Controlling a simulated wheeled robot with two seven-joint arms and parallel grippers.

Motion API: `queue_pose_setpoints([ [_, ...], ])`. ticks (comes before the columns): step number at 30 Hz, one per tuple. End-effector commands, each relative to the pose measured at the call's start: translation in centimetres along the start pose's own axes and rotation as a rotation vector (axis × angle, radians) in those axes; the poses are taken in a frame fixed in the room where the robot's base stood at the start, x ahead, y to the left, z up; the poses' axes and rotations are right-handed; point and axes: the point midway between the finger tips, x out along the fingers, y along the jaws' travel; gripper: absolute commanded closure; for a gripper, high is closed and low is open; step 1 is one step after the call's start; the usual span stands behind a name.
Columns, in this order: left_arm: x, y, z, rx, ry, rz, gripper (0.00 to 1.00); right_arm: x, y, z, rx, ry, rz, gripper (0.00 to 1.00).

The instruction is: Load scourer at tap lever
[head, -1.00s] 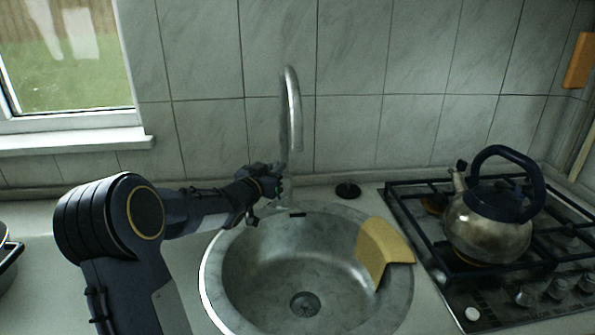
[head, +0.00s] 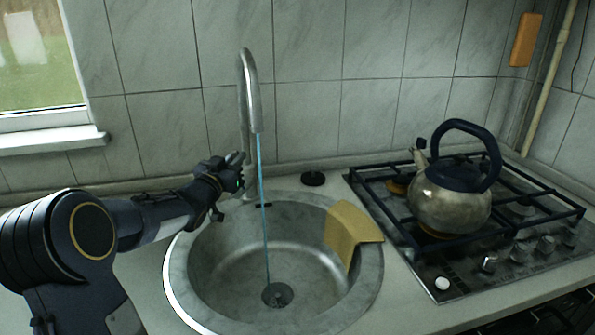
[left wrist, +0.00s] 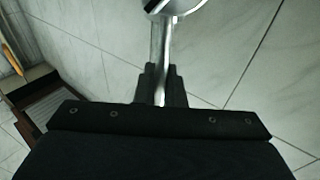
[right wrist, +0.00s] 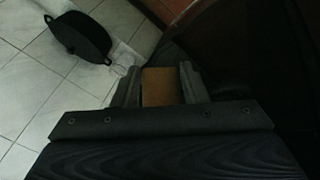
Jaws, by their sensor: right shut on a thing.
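The silver tap (head: 250,90) stands behind the round sink, and a thin blue stream of water (head: 264,210) runs from its spout into the basin. Its lever (head: 236,158) is at the tap's left side, with my left gripper (head: 232,174) right at it. In the left wrist view my left fingers (left wrist: 161,85) are close together around a slim metal part of the tap (left wrist: 162,50); whether they grip it is unclear. My right gripper (right wrist: 158,85) is shut on a brown-orange block, seemingly the scourer (right wrist: 158,88). The right gripper is outside the head view.
A yellow cloth (head: 350,228) hangs over the right rim of the sink (head: 190,300). A kettle (head: 450,200) stands on the stove (head: 420,265) at right. A black plug (head: 313,179) lies behind the sink. A black pot (right wrist: 80,37) shows on the tiled floor in the right wrist view.

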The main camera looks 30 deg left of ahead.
Motion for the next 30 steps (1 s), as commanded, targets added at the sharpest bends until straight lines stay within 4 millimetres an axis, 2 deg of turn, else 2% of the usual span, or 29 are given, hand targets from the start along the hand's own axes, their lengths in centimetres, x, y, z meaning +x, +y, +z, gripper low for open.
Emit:
queue_pose_setpoints([
  [1, 0.0, 0.0, -0.1, 0.000, 0.001, 0.000, 0.85, 0.0, 0.0, 0.0, 0.000, 0.000, 0.000, 0.97],
  [3, 0.0, 0.0, 0.0, 0.000, 0.001, 0.000, 0.76, 0.0, 0.0, 0.0, 0.000, 0.000, 0.000, 0.97],
  [4, 0.0, 0.0, 0.0, 0.000, 0.001, 0.000, 0.75, 0.0, 0.0, 0.0, 0.000, 0.000, 0.000, 0.97],
  [14, -0.4, -0.1, 0.0, 0.001, -0.001, -0.001, 0.75, 0.0, 0.0, 0.0, 0.000, 0.000, 0.000, 0.97],
  [17, -1.7, -0.1, 0.0, 0.002, 0.000, -0.002, 0.75, 0.1, -0.1, 0.0, 0.000, 0.000, 0.000, 0.97],
  [24, -6.8, -0.1, 0.0, 0.001, 0.000, -0.004, 0.75, 0.4, -0.2, 0.1, 0.000, 0.000, 0.000, 0.97],
  [30, -10.3, -0.1, 0.0, 0.002, 0.000, -0.003, 0.75, 0.5, -0.2, 0.2, 0.000, 0.000, 0.000, 0.97],
])
